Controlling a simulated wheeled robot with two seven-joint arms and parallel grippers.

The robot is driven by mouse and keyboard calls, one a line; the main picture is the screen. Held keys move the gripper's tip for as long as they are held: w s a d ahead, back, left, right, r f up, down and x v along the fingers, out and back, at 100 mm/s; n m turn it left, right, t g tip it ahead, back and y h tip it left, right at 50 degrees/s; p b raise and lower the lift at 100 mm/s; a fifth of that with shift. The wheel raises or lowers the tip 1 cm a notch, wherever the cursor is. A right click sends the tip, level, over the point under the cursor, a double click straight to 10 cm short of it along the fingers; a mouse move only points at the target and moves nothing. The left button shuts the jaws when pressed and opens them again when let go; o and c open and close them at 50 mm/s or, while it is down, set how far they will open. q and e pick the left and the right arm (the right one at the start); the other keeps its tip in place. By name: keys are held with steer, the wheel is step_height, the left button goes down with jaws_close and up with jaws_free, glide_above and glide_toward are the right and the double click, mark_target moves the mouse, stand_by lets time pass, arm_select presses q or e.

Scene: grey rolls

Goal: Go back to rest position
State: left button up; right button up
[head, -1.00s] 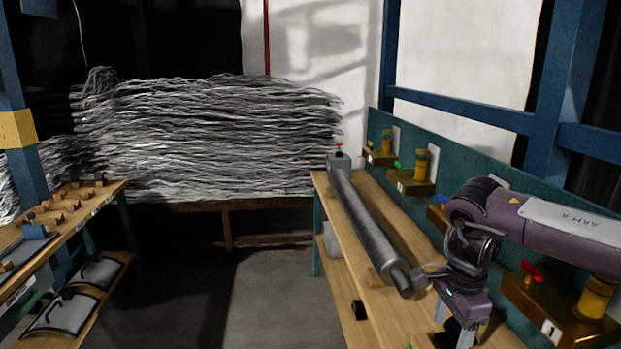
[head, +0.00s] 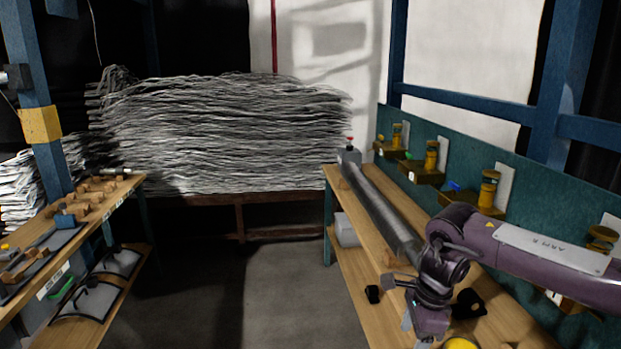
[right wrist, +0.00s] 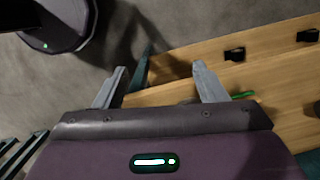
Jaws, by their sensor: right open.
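My right gripper (right wrist: 160,85) is open in the right wrist view, with its two grey fingers apart and nothing between them. Below it are the floor and a wooden shelf. In the head view my right arm comes in from the right, and its gripper points down at the bottom edge, partly cut off. The long grey roll (head: 380,215) lies along the right bench (head: 345,195). Its near end is partly behind my right wrist. My left gripper does not show in either view.
Brass fittings (head: 431,165) line the blue-green panel behind the right bench. A left shelf (head: 125,188) holds small wooden pieces. A pile of grey strands (head: 230,130) stands at the back. The floor (head: 290,290) between the benches is clear.

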steer(key=w+a+f+m+t+y, duration=0.2)
steer(key=a+f+m+y, duration=0.4)
steer(key=a+f+m, duration=0.75)
steer(key=s+a+f+m+t, duration=0.2)
steer(key=f+m, duration=0.5)
steer(key=f, duration=0.1)
steer(key=s+a+f+m+t, duration=0.1)
steer(key=s+a+f+m, duration=0.1)
steer(key=f+m, duration=0.5)
steer(key=s+d+f+m+h, duration=0.2)
steer(key=s+d+f+m, duration=0.35)
steer(key=s+f, duration=0.3)
steer(key=s+d+f+m+h, duration=0.2)
steer(key=s+d+f+m, duration=0.2)
steer(key=s+f+m, duration=0.45)
steer(key=s+d+f+m+g+h, duration=0.1)
steer(key=s+d+f+m, duration=0.2)
steer(key=s, duration=0.6)
steer(key=s+d+f+m+g+h, duration=0.1)
steer(key=s+f, duration=0.4)
steer(key=s, duration=0.5)
steer(key=s+d+f+m+g+h, duration=0.1)
steer(key=s+d+m, duration=0.4)
steer(key=s, duration=0.5)
step_height(320, 180, down, 3)
steer(key=shift+d+r+g+h, duration=0.1)
steer(key=shift+d+g+h, duration=0.3)
steer(key=shift+d+g, duration=0.25)
